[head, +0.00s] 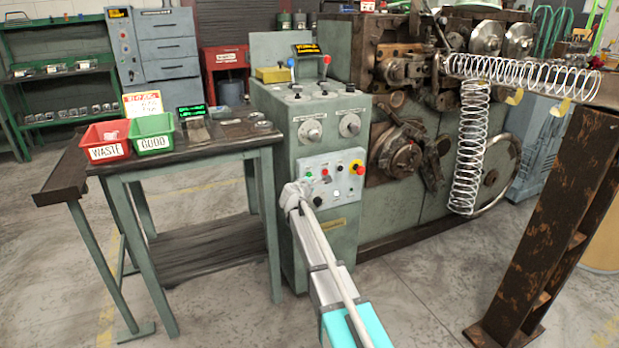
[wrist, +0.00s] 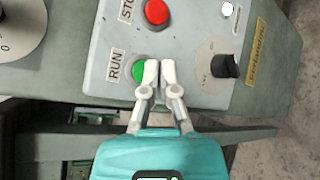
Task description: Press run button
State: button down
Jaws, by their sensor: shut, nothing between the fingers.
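The green run button (wrist: 138,71) sits beside the RUN label on the light grey control panel (wrist: 112,45). My gripper (wrist: 160,73) is shut and empty, its two pale fingertips together. In the wrist view the fingertips overlap the right part of the green button, and its left part shows. I cannot tell whether they touch it. In the head view my gripper (head: 293,193) is at the lower left of the control panel (head: 332,192) and hides that corner.
A red stop button (wrist: 157,12) is above the run button, and a black selector knob (wrist: 226,66) is to its right. A red emergency button (head: 357,167) is on the panel. A table with red (head: 106,139) and green (head: 151,134) bins stands to the left.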

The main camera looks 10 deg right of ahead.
jog(key=shift+w+a, duration=0.2)
jog(key=shift+w, duration=0.6)
dwell(1.7)
jog(key=shift+s, duration=0.15)
jog(key=shift+s+d, duration=0.2)
jog(key=shift+s, duration=0.45)
jog(key=shift+s, duration=0.1)
dwell(0.3)
jog(key=shift+s+d, duration=0.2)
jog(key=shift+s, duration=0.6)
jog(key=shift+s+d, duration=0.25)
jog(key=shift+s, duration=0.5)
jog(key=shift+s+d, duration=0.2)
jog(key=shift+s, duration=0.6)
